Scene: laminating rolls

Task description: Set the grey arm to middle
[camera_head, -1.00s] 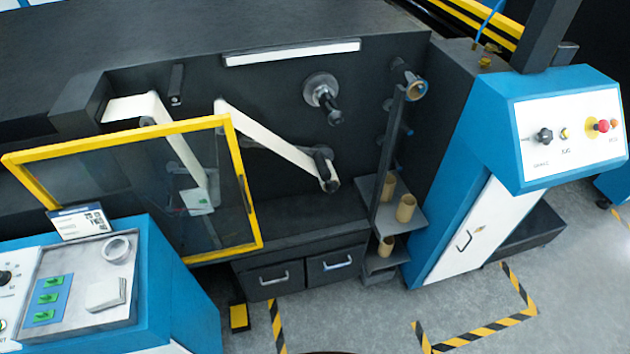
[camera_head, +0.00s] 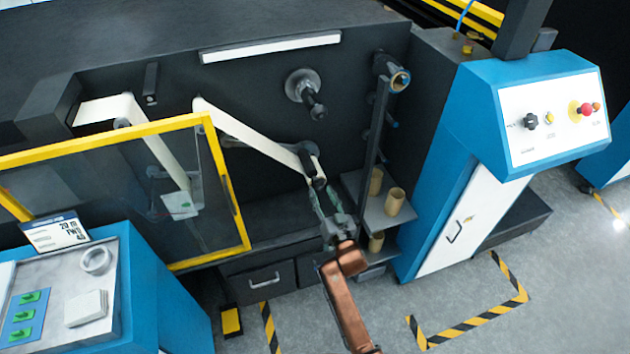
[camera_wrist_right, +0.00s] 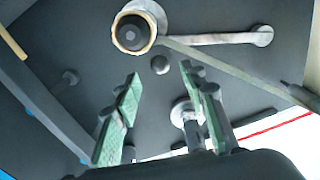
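The grey arm (camera_head: 288,146) is on the dark machine front, partly behind the white web, with a roller (camera_head: 318,183) at its right end. In the right wrist view, the grey arm (camera_wrist_right: 220,39) runs right from a roller with a pale ring (camera_wrist_right: 135,30) to a rounded end. My right gripper (camera_head: 315,191) reaches up from below, close to the roller. In the wrist view its green-padded fingers (camera_wrist_right: 160,75) are spread, with a small dark knob beyond the gap and nothing held. Contact cannot be told. My left gripper is out of view.
A yellow-framed clear guard (camera_head: 228,190) stands open to the left. A rack with cardboard cores (camera_head: 395,201) is just right of my gripper. A spindle (camera_head: 305,90) sticks out above. A blue control cabinet (camera_head: 470,150) stands to the right. Drawers (camera_head: 265,281) lie below.

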